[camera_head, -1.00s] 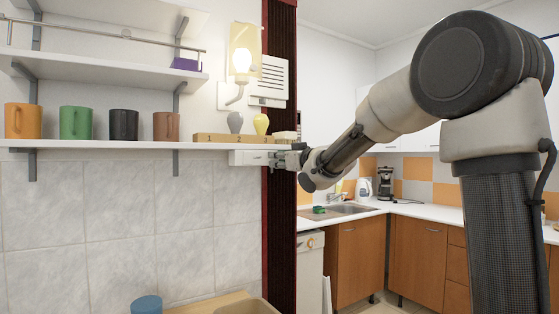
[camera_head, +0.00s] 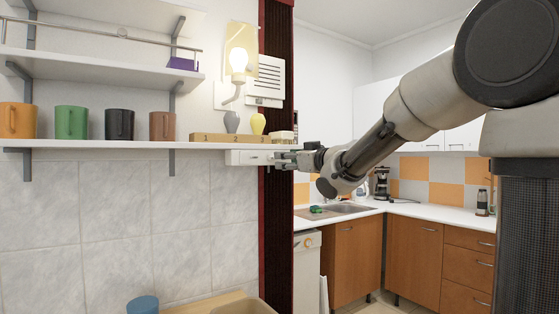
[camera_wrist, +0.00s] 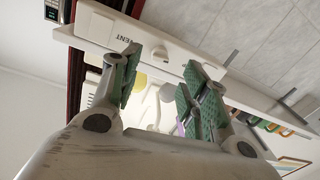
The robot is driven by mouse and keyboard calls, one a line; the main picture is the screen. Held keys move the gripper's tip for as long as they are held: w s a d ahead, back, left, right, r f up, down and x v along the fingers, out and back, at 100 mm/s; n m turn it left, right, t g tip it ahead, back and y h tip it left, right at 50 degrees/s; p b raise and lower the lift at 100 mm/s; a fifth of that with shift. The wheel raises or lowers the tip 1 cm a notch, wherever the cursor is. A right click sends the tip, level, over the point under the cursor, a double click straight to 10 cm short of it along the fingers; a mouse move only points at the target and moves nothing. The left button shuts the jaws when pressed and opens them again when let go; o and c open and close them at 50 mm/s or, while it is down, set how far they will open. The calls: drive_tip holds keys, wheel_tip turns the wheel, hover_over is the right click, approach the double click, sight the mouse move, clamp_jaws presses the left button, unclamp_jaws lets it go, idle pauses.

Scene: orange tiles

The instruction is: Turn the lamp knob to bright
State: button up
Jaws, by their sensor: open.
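The wall lamp (camera_head: 239,60) is lit, with a pale yellow shade and a bright round bulb, above the right end of the shelf. A white control box (camera_head: 245,157) is fixed under that shelf end. In the wrist view its face carries a pale round knob (camera_wrist: 160,54) and upside-down lettering that seems to read "VENT"; I cannot read a lamp label or the knob's setting. My gripper (camera_head: 283,160) is at the box's right end. Its green-padded fingers (camera_wrist: 162,78) are spread apart in the wrist view with nothing held between them, and the knob shows beyond the gap.
The shelf (camera_head: 90,144) holds several mugs, a numbered wooden block (camera_head: 228,138), a grey vase (camera_head: 231,122) and a yellow vase (camera_head: 257,124). A vented white panel (camera_head: 266,80) and a dark red column (camera_head: 276,215) stand close to my gripper. The tiled wall below the shelf is clear.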

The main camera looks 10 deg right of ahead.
drive_tip(key=v, duration=0.5)
drive_tip(key=shift+s, duration=0.2)
drive_tip(key=shift+d, duration=0.1)
drive_tip(key=s+d+f+m+g+h, duration=0.2)
drive_tip(key=s+d+f+g+h, duration=0.3)
drive_tip(key=f, duration=0.4)
drive_tip(key=s+d+f+m+g+h, duration=0.2)
drive_tip(key=s+d+f+h, duration=0.15)
drive_tip(key=d+f, duration=0.45)
drive_tip(key=s+a+f+m+g+y, duration=0.1)
drive_tip(key=s+f, duration=0.3)
drive_tip(key=s, duration=0.8)
drive_tip(key=s+a+f+m+g, duration=0.1)
drive_tip(key=s+f+g, duration=0.3)
drive_tip(key=s, duration=0.8)
drive_tip(key=shift+a+g+y, duration=0.3)
drive_tip(key=shift+a+y, duration=0.05)
drive_tip(key=shift+a, duration=0.1)
drive_tip(key=shift+s, duration=0.1)
